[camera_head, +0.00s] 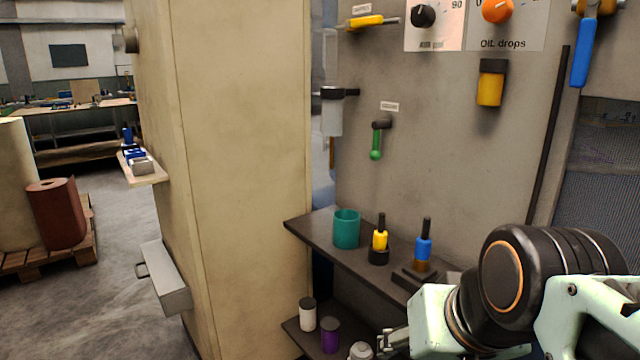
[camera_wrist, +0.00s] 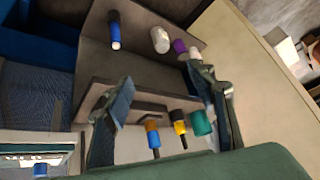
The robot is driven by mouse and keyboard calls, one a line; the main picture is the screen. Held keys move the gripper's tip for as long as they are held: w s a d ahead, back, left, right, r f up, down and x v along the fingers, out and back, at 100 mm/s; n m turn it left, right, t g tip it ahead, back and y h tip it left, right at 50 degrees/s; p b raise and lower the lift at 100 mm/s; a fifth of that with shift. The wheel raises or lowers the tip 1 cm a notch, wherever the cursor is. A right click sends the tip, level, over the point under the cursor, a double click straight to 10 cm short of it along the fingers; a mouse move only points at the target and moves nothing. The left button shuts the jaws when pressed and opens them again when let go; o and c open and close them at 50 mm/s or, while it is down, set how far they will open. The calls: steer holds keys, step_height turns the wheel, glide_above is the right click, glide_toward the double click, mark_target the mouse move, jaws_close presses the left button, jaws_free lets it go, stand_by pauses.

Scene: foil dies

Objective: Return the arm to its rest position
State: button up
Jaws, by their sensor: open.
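My gripper (camera_head: 392,342) shows at the bottom edge of the head view, partly cut off, at the end of my arm on the right. In the wrist view, its two fingers (camera_wrist: 163,80) stand wide apart with nothing held between them. Beyond the fingers in that view are a blue-handled tool (camera_wrist: 153,138), a yellow-handled tool (camera_wrist: 179,124) and a teal cup (camera_wrist: 201,123). In the head view, the teal cup (camera_head: 346,229), yellow-handled tool (camera_head: 380,240) and blue-handled tool (camera_head: 423,248) stand upright on the upper shelf.
The upper shelf (camera_head: 300,226) juts from a grey panel (camera_head: 430,170) with knobs and a green-handled lever (camera_head: 376,150). Below, a white container (camera_head: 308,315) and purple container (camera_head: 330,336) stand on a lower shelf. A beige cabinet (camera_head: 240,180) stands left; open floor lies beyond it.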

step_height(320, 180, down, 5)
steer(key=s+g, duration=0.1)
steer(key=s, duration=0.2)
step_height(320, 180, up, 35)
steer(key=w+p, duration=0.1)
steer(key=p, duration=3.3)
steer(key=shift+d+r+h, duration=0.2)
steer(key=shift+h, duration=0.1)
